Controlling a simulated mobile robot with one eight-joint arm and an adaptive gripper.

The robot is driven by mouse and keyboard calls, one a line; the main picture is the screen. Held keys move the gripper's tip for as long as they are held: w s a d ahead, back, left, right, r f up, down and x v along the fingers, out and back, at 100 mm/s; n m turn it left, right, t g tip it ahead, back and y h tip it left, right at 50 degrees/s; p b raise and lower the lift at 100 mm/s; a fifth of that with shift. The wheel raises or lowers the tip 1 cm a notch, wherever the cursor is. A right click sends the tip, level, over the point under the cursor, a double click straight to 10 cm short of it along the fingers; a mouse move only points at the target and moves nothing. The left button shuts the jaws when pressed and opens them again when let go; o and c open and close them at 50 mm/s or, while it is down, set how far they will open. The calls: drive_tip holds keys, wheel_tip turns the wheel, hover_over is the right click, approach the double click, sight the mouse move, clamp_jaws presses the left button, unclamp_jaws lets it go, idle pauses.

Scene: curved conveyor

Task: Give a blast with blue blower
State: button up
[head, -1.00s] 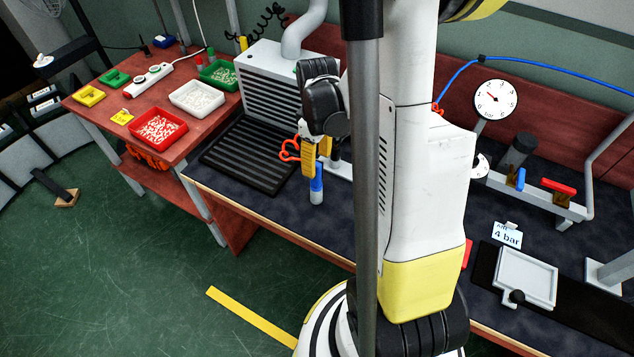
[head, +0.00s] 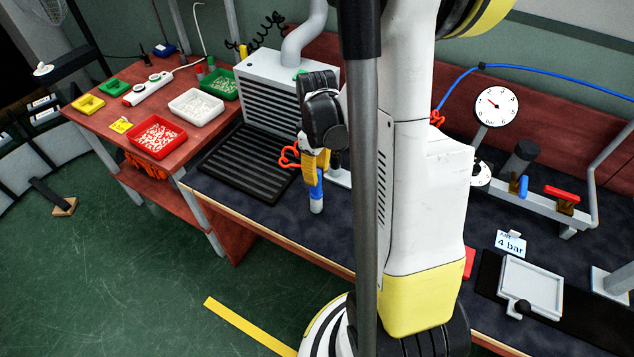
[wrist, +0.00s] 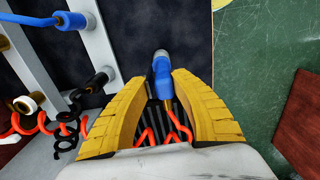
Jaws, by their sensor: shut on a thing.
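The blue blower (head: 316,188) stands out below my gripper in the head view, with its pale grey end pointing down. It also shows in the wrist view (wrist: 162,73), between the tips of my gripper's yellow fingers. My gripper (head: 317,166) is shut on the blower, above the dark bench top. The finger pads also show in the wrist view (wrist: 165,88). An orange-red coiled hose (wrist: 170,128) runs behind the blower, near a brass fitting. The head view cannot show whether the blower's end touches the bench.
A black ribbed mat (head: 245,165) lies left of my gripper, before a grey vented box (head: 268,95). A round gauge (head: 496,105) stands right, near a rail with blue (head: 523,186) and red (head: 562,193) handles. A red tray (head: 156,136) sits on the left table.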

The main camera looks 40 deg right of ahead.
drive_tip(key=shift+r+p, duration=2.85)
drive_tip(key=shift+r, duration=1.15)
